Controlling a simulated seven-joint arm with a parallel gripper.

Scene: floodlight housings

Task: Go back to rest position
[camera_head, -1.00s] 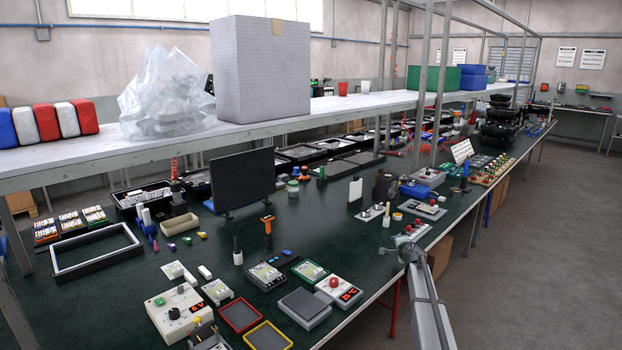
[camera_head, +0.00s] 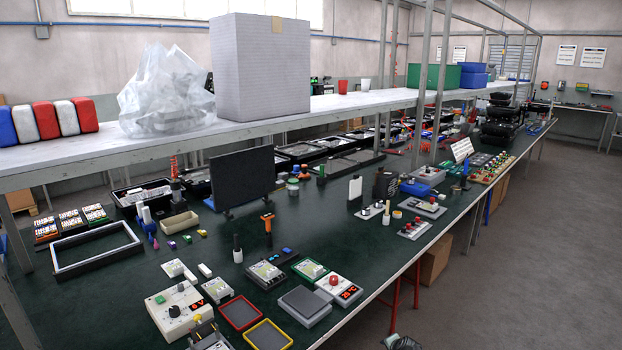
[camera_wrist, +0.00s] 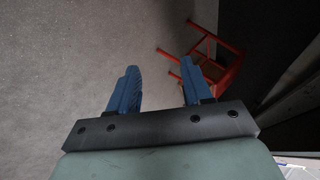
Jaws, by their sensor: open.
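My gripper (camera_wrist: 156,85) shows in the wrist view with its two blue fingers spread apart and nothing between them. It points down at the grey floor (camera_wrist: 80,45), beside a red stool (camera_wrist: 205,55). In the head view only a small dark part of my arm shows at the bottom edge, and the fingers cannot be made out there. The arm is off the front edge of the green workbench (camera_head: 110,290), clear of the things on it.
The bench holds a grey scale (camera_head: 304,304), a box with a red display (camera_head: 338,289), trays and tools. A shelf (camera_head: 350,105) on metal posts runs above it. The floor (camera_head: 510,260) to the right is open.

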